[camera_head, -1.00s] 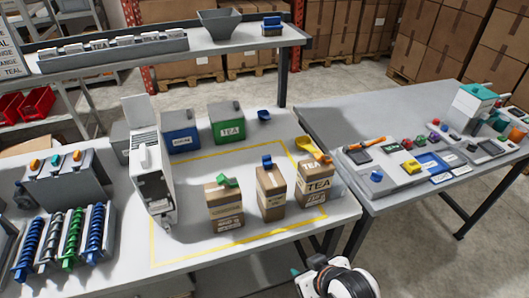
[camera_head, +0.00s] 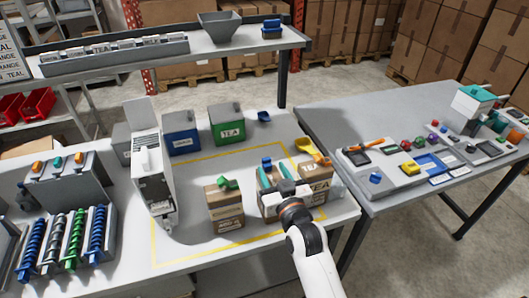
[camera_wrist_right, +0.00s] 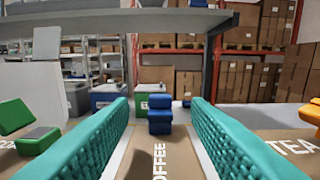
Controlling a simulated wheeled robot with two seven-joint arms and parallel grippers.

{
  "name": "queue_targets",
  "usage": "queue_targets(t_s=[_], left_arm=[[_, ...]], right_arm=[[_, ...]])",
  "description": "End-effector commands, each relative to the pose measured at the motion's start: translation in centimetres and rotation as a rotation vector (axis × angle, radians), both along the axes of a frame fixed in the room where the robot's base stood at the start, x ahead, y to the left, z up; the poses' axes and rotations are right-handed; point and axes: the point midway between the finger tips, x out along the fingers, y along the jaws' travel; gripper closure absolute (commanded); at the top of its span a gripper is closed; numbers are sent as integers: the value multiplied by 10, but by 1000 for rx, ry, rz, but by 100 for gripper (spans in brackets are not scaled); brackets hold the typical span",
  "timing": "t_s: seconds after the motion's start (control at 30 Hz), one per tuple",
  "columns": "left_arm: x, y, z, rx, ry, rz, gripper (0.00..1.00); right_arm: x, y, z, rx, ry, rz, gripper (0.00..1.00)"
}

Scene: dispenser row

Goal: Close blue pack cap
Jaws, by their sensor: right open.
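The blue pack (camera_head: 268,198) is the middle of three brown packs and is partly hidden behind my right gripper. It is labelled COFFEE in the right wrist view (camera_wrist_right: 158,160). Its blue cap (camera_wrist_right: 160,115) stands on top, with the lid part (camera_wrist_right: 160,101) raised above the base. My right gripper (camera_head: 277,178) is over the pack, its teal fingers spread either side of the cap's line, with the cap ahead between them and no visible contact. My left gripper is not in view.
A pack with a green cap (camera_head: 228,184) stands to the left. Blue (camera_head: 182,142) and green (camera_head: 227,124) bins stand behind. A white dispenser (camera_head: 150,180) is at left.

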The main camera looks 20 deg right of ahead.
Motion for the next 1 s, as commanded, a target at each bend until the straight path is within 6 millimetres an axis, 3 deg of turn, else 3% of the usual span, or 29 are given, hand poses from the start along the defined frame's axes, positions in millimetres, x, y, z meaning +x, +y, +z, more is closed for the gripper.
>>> queue_targets(t_s=[0.1, 0.33, 0.77, 0.87, 1.0], left_arm=[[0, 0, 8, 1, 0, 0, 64], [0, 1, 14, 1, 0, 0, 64], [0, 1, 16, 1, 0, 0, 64], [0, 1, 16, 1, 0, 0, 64], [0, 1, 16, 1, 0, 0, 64]], right_arm=[[26, 1, 3, 0, -1, 0, 56], [60, 2, 2, 0, 1, 0, 56], [71, 2, 0, 0, 1, 0, 56], [71, 2, 0, 0, 1, 0, 68], [71, 2, 0, 0, 2, 0, 91]])
